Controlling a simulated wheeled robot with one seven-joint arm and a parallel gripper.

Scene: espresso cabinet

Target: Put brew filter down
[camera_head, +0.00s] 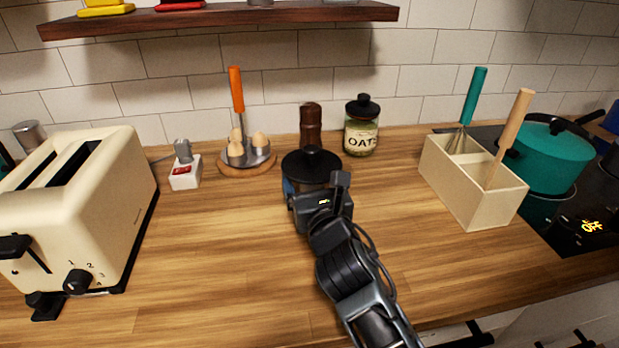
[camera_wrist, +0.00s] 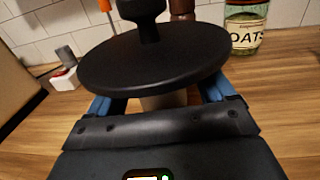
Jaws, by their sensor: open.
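The brew filter seems to be the object with a wide round black top and a knob (camera_head: 312,166), standing upright on the wooden counter in the middle of the head view. In the wrist view its black top (camera_wrist: 152,70) fills the centre, with a paler body partly visible beneath. My gripper (camera_head: 306,188) is at the filter's near side, just below the black top. In the wrist view its blue fingers (camera_wrist: 160,104) are spread on either side of the pale body. The top hides most of the fingertips, and contact cannot be made out.
Behind stand a dark brown mill (camera_head: 311,124) and an oats jar (camera_head: 361,128). An egg holder (camera_head: 245,172) and a small white block with a red label (camera_head: 185,178) are left. A cream toaster (camera_head: 80,215) is far left; a utensil box (camera_head: 470,190) is right. Front counter is clear.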

